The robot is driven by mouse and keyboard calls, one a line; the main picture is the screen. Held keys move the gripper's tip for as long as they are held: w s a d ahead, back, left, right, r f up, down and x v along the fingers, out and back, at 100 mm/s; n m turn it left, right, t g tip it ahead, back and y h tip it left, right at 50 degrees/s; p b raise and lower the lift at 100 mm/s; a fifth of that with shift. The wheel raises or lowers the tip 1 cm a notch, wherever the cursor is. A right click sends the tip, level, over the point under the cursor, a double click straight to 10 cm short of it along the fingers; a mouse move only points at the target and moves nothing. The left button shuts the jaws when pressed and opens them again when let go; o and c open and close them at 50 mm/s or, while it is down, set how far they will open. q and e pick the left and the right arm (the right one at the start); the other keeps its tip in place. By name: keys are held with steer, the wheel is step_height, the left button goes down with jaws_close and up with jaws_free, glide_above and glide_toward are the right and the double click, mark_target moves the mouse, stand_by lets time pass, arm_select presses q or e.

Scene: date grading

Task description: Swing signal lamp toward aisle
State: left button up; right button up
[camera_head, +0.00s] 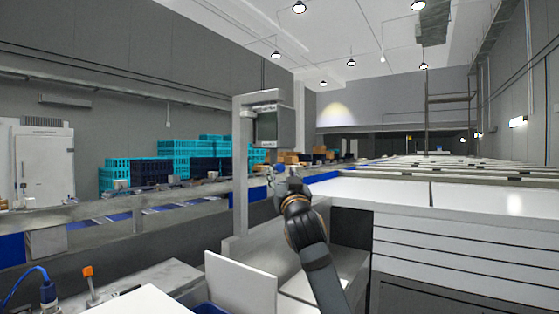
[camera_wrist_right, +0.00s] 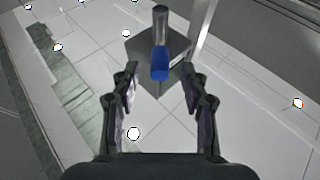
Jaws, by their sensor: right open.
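In the head view a grey box-shaped unit (camera_head: 283,108) with a dark face hangs from a light grey post (camera_head: 241,170); I cannot tell whether it is the signal lamp. My right gripper (camera_head: 283,178) is raised just below it, small and partly hidden by its own arm. In the right wrist view my right gripper (camera_wrist_right: 158,92) is open, fingers wide apart. Beyond and between its fingertips are a grey box-like body (camera_wrist_right: 132,50), a blue block (camera_wrist_right: 161,63) and a grey cylinder (camera_wrist_right: 160,22). Contact with the fingers is not clear. My left gripper is out of view.
A white panel (camera_head: 240,284) stands below my right arm. White-topped benches (camera_head: 384,188) fill the right side. A conveyor (camera_head: 120,216) runs along the left, with teal crates (camera_head: 186,148) behind. An orange-topped lever (camera_head: 88,272) and blue-cabled fitting (camera_head: 48,292) are at lower left.

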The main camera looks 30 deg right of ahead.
mark_target(280, 167)
steer(key=p+x, duration=0.2)
steer(key=x, duration=0.2)
steer(key=shift+w+r, duration=0.1)
steer(key=shift+r, duration=0.1)
steer(key=shift+w+d, duration=0.2)
steer(key=shift+w, duration=0.15)
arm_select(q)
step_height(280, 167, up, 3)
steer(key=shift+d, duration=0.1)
arm_select(e)
jaws_close()
